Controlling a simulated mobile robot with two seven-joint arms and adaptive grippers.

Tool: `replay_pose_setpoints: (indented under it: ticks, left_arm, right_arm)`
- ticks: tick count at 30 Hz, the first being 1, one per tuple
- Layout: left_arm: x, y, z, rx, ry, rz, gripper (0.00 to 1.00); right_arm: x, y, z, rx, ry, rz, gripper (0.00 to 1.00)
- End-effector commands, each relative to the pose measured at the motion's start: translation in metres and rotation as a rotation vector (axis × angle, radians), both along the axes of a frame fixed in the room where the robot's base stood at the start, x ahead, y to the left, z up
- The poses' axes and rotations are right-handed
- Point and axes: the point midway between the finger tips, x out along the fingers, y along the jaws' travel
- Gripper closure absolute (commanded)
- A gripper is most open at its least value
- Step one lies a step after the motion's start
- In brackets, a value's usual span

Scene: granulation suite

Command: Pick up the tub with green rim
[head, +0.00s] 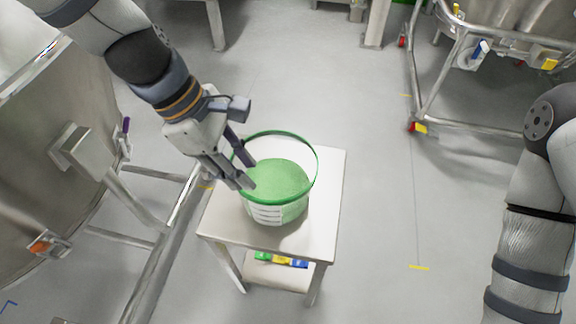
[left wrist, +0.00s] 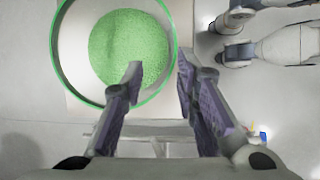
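The tub with green rim (head: 278,212) is a pale round tub holding green granules (head: 282,178). It stands upright on a small white table (head: 328,180). It also shows in the left wrist view, where its green rim (left wrist: 58,60) circles the granules (left wrist: 128,45). My left gripper (head: 249,173) is at the tub's left side. Its fingers (left wrist: 160,68) are spread apart, one over the tub's inside and the other beyond the rim, with the rim line between them. Whether a finger touches the rim I cannot tell. My right gripper is out of view; only its arm shows.
A steel vessel (head: 50,150) on a tubular frame stands at the left. A wheeled steel frame (head: 440,90) stands at the upper right. Small coloured items (head: 280,260) lie on the table's lower shelf. The floor right of the table is clear.

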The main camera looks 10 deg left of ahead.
Motion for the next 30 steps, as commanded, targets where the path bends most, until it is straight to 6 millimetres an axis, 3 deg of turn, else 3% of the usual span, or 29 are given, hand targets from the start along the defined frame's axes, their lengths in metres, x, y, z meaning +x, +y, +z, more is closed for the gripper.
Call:
replay_pose_setpoints:
  ticks: [3, 11, 15, 19, 25, 26, 29, 30]
  left_arm:
    - [-0.003, -0.010, -0.035, -0.001, 0.024, 0.000, 0.72]
    - [-0.002, -0.024, -0.071, 0.000, 0.016, -0.001, 0.72]
    - [-0.006, -0.031, -0.099, 0.000, 0.018, -0.001, 0.72]
    - [-0.004, -0.037, -0.111, 0.001, 0.009, -0.002, 0.72]
    - [-0.003, -0.038, -0.109, 0.001, 0.004, -0.001, 0.72]
    - [-0.003, -0.038, -0.109, 0.001, 0.004, -0.001, 0.75]
    - [-0.003, -0.037, -0.109, 0.001, 0.004, -0.001, 0.97]
    - [-0.003, -0.037, -0.109, 0.001, 0.004, -0.001, 1.00]
  right_arm:
    - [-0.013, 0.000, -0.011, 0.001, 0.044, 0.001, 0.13]
    - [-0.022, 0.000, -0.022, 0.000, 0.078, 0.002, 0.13]
    - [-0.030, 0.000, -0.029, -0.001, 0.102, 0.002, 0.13]
    - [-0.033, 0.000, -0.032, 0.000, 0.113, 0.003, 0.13]
    - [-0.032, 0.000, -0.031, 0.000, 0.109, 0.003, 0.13]
    - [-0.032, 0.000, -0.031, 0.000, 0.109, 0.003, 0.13]
    - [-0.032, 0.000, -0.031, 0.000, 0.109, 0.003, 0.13]
    - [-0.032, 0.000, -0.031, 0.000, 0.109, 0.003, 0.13]
